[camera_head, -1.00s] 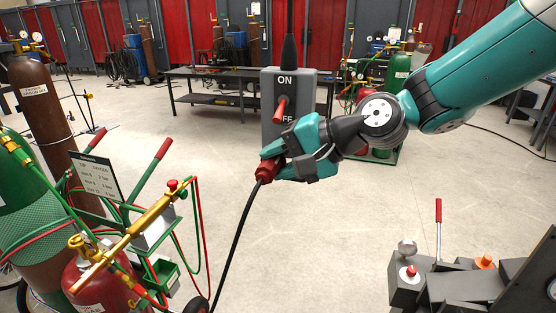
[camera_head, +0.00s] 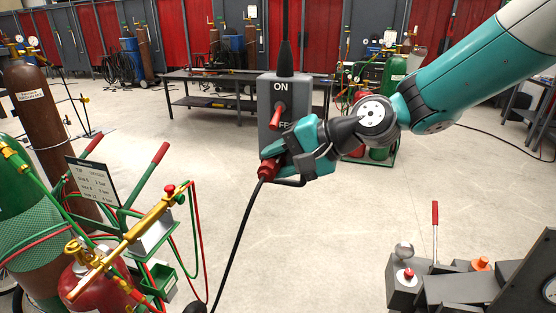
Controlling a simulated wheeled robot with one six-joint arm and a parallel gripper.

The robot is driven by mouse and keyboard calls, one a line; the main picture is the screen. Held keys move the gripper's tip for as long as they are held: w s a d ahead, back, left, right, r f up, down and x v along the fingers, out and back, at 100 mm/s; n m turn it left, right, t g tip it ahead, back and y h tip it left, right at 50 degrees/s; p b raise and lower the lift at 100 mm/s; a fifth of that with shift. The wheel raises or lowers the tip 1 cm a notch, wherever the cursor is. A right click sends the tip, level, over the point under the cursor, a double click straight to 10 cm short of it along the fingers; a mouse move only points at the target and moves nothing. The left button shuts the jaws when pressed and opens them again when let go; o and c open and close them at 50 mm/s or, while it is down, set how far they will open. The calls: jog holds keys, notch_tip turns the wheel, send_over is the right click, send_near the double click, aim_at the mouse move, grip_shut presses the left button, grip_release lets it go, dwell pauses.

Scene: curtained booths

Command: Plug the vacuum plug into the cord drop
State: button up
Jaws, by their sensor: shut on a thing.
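The cord drop is a grey box (camera_head: 264,126) hanging from a black cable (camera_head: 285,45) in the middle of the view. Its front carries a red switch lever (camera_head: 278,115) between the words ON and OFF, the latter partly covered. My gripper (camera_head: 276,168) is shut on the red vacuum plug (camera_head: 267,169), just below the box's lower edge in the picture. A black cord (camera_head: 238,233) runs from the plug down to the floor. The plug's far end and any socket are hidden, so I cannot tell whether plug and box touch.
A gas cylinder cart with a red cylinder (camera_head: 95,278), green cylinder (camera_head: 27,205) and brass torch (camera_head: 130,235) stands at left. A grey machine with levers (camera_head: 450,285) is at lower right. A dark table (camera_head: 215,100) stands behind. Open floor lies between.

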jog(key=o, duration=1.1)
jog(key=shift+c, duration=0.2)
jog(key=b+v, duration=0.4)
jog(key=v, duration=1.3)
jog(key=shift+d, duration=0.25)
jog(key=shift+w+r, duration=0.1)
jog(key=s+a+f+n+g+h+b, duration=0.1)
jog(key=s+f+n+g+h, duration=0.1)
jog(key=s+f+n, duration=0.3)
jog(key=s+a+f+n+g+h+b, duration=0.2)
jog(key=s+f+n+h, duration=0.3)
jog(key=s+f, duration=0.6)
jog(key=s+n, duration=0.1)
jog(key=s, duration=0.2)
jog(key=shift+s+f+b, duration=0.25)
jog(key=shift+f+b, duration=0.05)
